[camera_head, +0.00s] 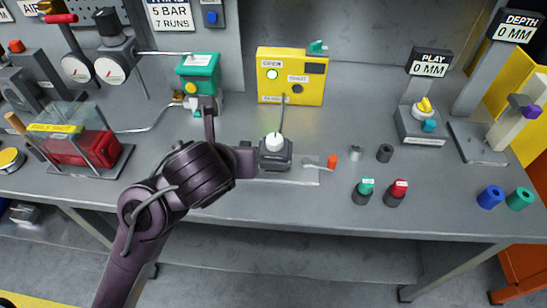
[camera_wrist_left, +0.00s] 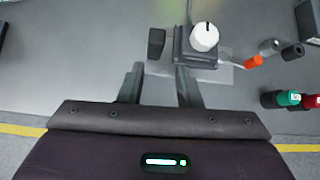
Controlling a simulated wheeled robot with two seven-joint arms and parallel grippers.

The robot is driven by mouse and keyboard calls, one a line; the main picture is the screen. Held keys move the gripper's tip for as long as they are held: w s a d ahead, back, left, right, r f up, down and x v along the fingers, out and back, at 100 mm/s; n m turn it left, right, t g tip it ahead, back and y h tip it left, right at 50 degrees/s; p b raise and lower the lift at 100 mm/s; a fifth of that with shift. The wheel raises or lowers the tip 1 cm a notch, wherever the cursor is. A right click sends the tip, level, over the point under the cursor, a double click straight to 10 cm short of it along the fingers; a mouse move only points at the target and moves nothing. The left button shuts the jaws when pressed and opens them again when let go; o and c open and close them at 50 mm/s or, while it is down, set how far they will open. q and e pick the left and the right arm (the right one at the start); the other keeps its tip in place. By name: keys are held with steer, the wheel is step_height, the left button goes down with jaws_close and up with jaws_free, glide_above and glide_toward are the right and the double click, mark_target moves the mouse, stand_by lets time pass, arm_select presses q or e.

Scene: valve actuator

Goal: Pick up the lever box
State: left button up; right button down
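The lever box (camera_head: 275,158) appears to be the small dark box with a white knob on top and a thin lever with an orange tip (camera_head: 332,161) to its right. It rests near the front of the grey bench, with a cable at its back. In the left wrist view the lever box (camera_wrist_left: 188,50) lies ahead, right of centre. My left gripper (camera_wrist_left: 160,83) is open and empty, its right finger near the box's front left edge; contact cannot be told. In the head view my left gripper (camera_head: 226,140) is beside the box's left. My right gripper is out of view.
A yellow panel (camera_head: 291,65) stands behind the box, and a green-topped device (camera_head: 198,73) behind my left gripper. Green-capped (camera_head: 364,190) and red-capped (camera_head: 397,192) cylinders stand to the right. A small dark block (camera_wrist_left: 156,42) is left of the box.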

arm_select(q)
steer(key=shift+m, duration=0.3)
steer(key=x, duration=1.1)
steer(key=shift+w+a+f, duration=0.2)
steer(key=shift+w+a, duration=0.05)
steer(key=shift+a, duration=0.05)
steer(key=shift+s, duration=0.1)
steer(key=shift+c, duration=0.3)
steer(key=shift+r, duration=0.1)
jaws_close()
